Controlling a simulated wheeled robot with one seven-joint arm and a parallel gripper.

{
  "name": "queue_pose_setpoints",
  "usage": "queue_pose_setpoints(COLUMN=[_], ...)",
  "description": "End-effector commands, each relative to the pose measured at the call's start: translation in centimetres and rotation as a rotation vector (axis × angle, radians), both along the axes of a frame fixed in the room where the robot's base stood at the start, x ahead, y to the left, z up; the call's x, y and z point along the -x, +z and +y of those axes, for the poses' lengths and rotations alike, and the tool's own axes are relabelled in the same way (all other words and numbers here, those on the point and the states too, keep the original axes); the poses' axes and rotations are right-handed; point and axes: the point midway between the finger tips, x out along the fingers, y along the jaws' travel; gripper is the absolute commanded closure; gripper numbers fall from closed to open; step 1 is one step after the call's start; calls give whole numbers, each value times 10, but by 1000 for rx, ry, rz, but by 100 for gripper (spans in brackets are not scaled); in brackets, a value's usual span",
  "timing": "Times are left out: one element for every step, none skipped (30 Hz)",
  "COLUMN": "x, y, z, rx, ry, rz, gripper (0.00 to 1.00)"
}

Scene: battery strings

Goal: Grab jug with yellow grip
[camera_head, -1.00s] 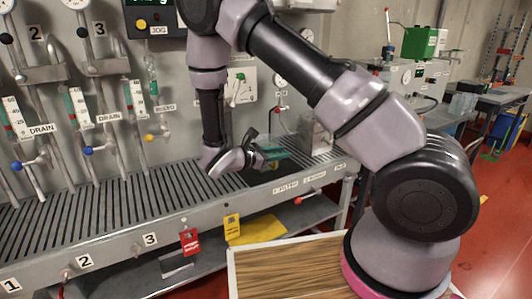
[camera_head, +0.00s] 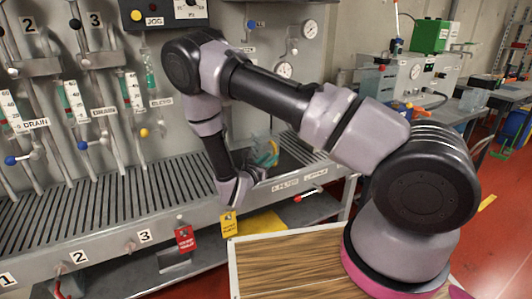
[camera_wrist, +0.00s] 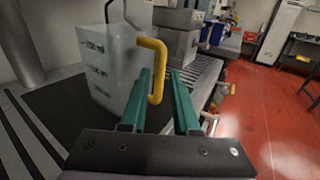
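The jug (camera_wrist: 112,65) is a pale, translucent container with dark markings and a yellow grip (camera_wrist: 158,68). In the wrist view it stands upright at left centre on a dark surface. My gripper (camera_wrist: 160,78) is open, its two green fingers on either side of the yellow grip. A gap shows between the grip and the right finger; whether the left finger touches it I cannot tell. In the head view the jug (camera_head: 262,148) shows small on the slatted bench, partly hidden by my gripper (camera_head: 262,170).
The slatted metal bench (camera_head: 90,200) runs along the wall panel with pipes and gauges. A grey box (camera_wrist: 178,40) stands just beyond the jug. A wooden-topped surface (camera_head: 290,262) lies in front of the bench, beside my arm.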

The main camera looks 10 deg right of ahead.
Motion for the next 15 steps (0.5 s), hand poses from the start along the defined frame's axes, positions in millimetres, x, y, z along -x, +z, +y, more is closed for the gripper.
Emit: queue_pose_setpoints(x=[-7, -11, -15, -19, -22, -25, -27, -28, -30, -30, -31, -31, -31, -31, -30], y=[0, 0, 1, 0, 0, 0, 0, 0, 0, 0, 0, 0, 0, 0, 0], z=[-8, -11, -15, -17, -19, -22, -24, -24, -25, -26, -26, -26, -26, -26, -26], rx=[-1, -1, -1, 0, 0, -1, -1, -1, -1, -1, 0, 0, 0, 0, 0], ry=[-7, -6, -7, -6, -4, -5, -4, -3, -2, -1, -1, -1, -1, -1, -1], rz=[-2, -2, -2, -1, -1, -1, -1, -1, -1, -1, 0, 0, 0, 0, 0], gripper=[71, 71, 71, 71, 71, 71, 71, 71, 71, 71, 71, 71, 71, 71, 71])
